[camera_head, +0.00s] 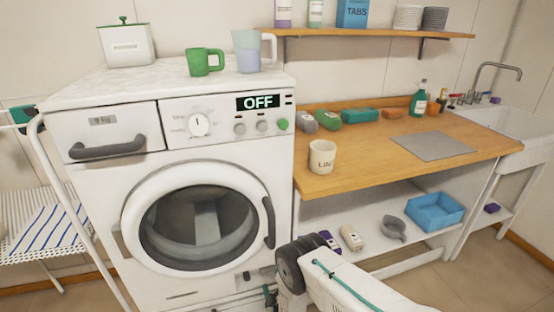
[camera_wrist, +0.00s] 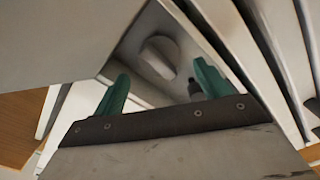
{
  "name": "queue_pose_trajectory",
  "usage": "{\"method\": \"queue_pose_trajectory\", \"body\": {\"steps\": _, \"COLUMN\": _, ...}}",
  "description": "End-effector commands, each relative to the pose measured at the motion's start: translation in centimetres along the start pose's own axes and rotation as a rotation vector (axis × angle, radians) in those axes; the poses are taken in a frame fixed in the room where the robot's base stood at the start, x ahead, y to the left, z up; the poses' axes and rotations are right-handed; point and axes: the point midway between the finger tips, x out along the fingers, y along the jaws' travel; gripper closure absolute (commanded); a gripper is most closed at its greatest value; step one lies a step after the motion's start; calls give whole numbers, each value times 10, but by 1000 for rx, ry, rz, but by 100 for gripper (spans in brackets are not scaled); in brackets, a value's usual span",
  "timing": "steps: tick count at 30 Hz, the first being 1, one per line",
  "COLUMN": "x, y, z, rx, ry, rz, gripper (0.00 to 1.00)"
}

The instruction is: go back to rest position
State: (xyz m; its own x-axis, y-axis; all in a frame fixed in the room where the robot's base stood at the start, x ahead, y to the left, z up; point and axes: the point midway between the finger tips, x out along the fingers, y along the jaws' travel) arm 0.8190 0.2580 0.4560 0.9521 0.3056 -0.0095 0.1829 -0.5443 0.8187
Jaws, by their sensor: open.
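My gripper (camera_wrist: 160,86) shows in the wrist view as two green fingers, set wide apart with nothing between them. Beyond the fingers are pale panels and a grey rounded shape that I cannot name for sure. In the head view my white arm (camera_head: 360,285) reaches in at the bottom, low in front of the washing machine (camera_head: 80,190) and the workbench. My gripper's fingers cannot be made out clearly there. The machine's round door (camera_head: 200,220) looks shut, and its display (camera_head: 258,102) reads OFF.
The wooden worktop (camera_head: 375,165) holds a white cup (camera_head: 322,157), a grey mat (camera_head: 432,146), bottles and packs. Green mug (camera_head: 204,62) and a jug (camera_head: 250,52) stand on the machine. Floor is free at right.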

Motion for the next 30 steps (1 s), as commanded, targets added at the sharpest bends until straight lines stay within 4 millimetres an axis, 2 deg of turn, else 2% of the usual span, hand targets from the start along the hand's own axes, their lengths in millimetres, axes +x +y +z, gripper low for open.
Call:
{"method": "queue_pose_trajectory", "body": {"steps": 5, "x": -9, "y": -32, "z": 22, "rx": 82, "ry": -109, "rz": -152, "gripper": 25}}
{"method": "queue_pose_trajectory", "body": {"steps": 9, "x": -43, "y": -71, "z": 52, "rx": 166, "ry": -291, "rz": -371, "gripper": 25}}
{"method": "queue_pose_trajectory", "body": {"steps": 11, "x": -50, "y": -75, "z": 54, "rx": 203, "ry": -365, "rz": -448, "gripper": 25}}
{"method": "queue_pose_trajectory", "body": {"steps": 14, "x": -56, "y": -69, "z": 50, "rx": 265, "ry": -497, "rz": -561, "gripper": 25}}
{"method": "queue_pose_trajectory", "body": {"steps": 17, "x": -59, "y": -48, "z": 40, "rx": 329, "ry": -630, "rz": -654, "gripper": 25}}
{"method": "queue_pose_trajectory", "body": {"steps": 20, "x": -62, "y": -17, "z": 24, "rx": 387, "ry": -759, "rz": -728, "gripper": 25}}
{"method": "queue_pose_trajectory", "body": {"steps": 26, "x": -74, "y": 69, "z": -15, "rx": 485, "ry": -991, "rz": -827, "gripper": 25}}
{"method": "queue_pose_trajectory", "body": {"steps": 30, "x": -91, "y": 136, "z": -43, "rx": 542, "ry": -1132, "rz": -866, "gripper": 25}}
